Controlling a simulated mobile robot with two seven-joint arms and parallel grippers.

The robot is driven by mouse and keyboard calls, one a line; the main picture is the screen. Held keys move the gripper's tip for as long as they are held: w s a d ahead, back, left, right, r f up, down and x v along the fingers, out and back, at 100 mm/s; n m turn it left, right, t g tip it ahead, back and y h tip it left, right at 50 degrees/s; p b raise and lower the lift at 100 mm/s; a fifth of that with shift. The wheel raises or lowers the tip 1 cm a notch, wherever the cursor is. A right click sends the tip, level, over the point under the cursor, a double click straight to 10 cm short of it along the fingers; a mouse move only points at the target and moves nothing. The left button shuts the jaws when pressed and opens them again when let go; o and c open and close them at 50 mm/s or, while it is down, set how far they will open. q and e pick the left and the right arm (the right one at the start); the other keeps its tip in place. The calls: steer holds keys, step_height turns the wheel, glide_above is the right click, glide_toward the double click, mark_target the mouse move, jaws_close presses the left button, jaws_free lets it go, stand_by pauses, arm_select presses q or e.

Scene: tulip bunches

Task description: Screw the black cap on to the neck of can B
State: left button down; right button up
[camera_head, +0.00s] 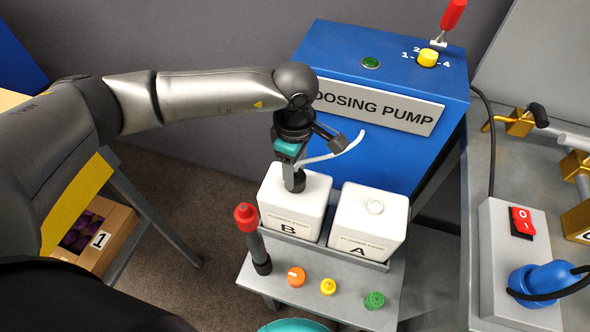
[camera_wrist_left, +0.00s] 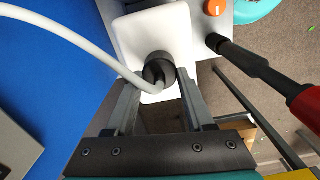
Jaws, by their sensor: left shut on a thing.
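Can B (camera_head: 283,219) is a white can standing upright in a grey tray, left of can A (camera_head: 361,235). The black cap (camera_head: 298,184) is over the top of can B, with a white tube running from it. My left gripper (camera_head: 293,175) points down and is shut on the cap. In the left wrist view, the cap (camera_wrist_left: 159,66) sits between the fingertips (camera_wrist_left: 160,80) over the white can top (camera_wrist_left: 142,33). The neck of can B is hidden by the cap and fingers, so I cannot tell how far the cap is seated. My right gripper is not in view.
The blue dosing pump (camera_head: 390,150) stands behind the cans. A red-topped lever (camera_head: 252,236) is close to can B's left front. Orange (camera_head: 296,277), yellow (camera_head: 328,287) and green (camera_head: 375,300) knobs are in front. A switch box (camera_head: 512,250) is at right.

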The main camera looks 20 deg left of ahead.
arm_select(q)
steer(key=shift+m, duration=0.3)
steer(key=shift+c, duration=1)
jaws_free()
steer(key=n+p, duration=0.1)
steer(key=n, duration=0.8)
steer(key=shift+p, duration=0.4)
